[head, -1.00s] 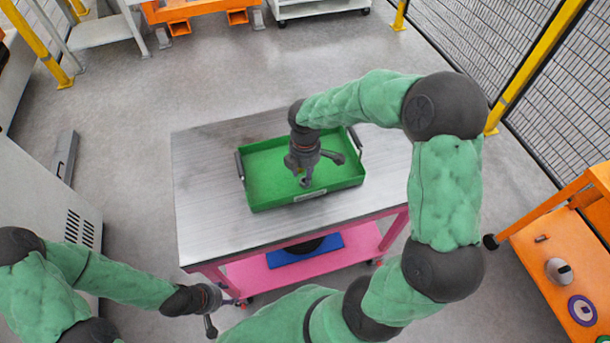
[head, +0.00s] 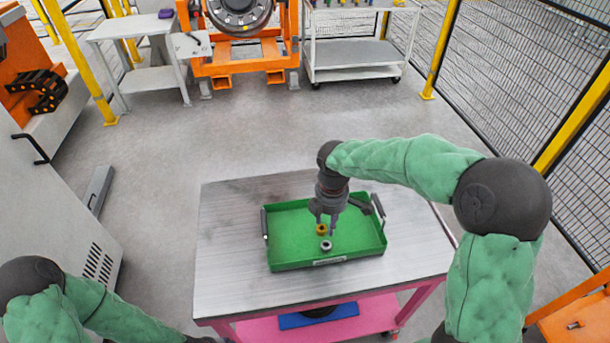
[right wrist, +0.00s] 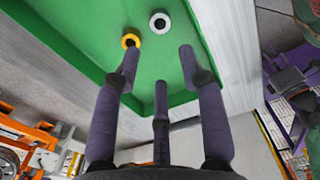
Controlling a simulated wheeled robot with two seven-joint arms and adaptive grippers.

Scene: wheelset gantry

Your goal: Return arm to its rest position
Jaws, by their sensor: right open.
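My right gripper (head: 327,222) points down above the green tray (head: 288,238), its fingers apart with nothing between them. In the tray lie a yellow ring-shaped part (head: 321,230) and a grey-white ring-shaped part (head: 326,246), close together and just below the fingertips in the head view. The right wrist view shows the three spread fingers (right wrist: 158,62), the yellow ring (right wrist: 130,41) near one fingertip and the pale ring (right wrist: 160,22) beyond them; whether the finger touches the yellow ring I cannot tell. My left arm enters at the lower left; its gripper is out of frame.
The tray, with dark handles, sits on a metal-topped cart (head: 230,270) with a pink lower frame and a blue item (head: 318,315) on its shelf. An orange bench (head: 575,320) is at lower right, mesh fence (head: 520,70) at right. Floor beyond the cart is clear.

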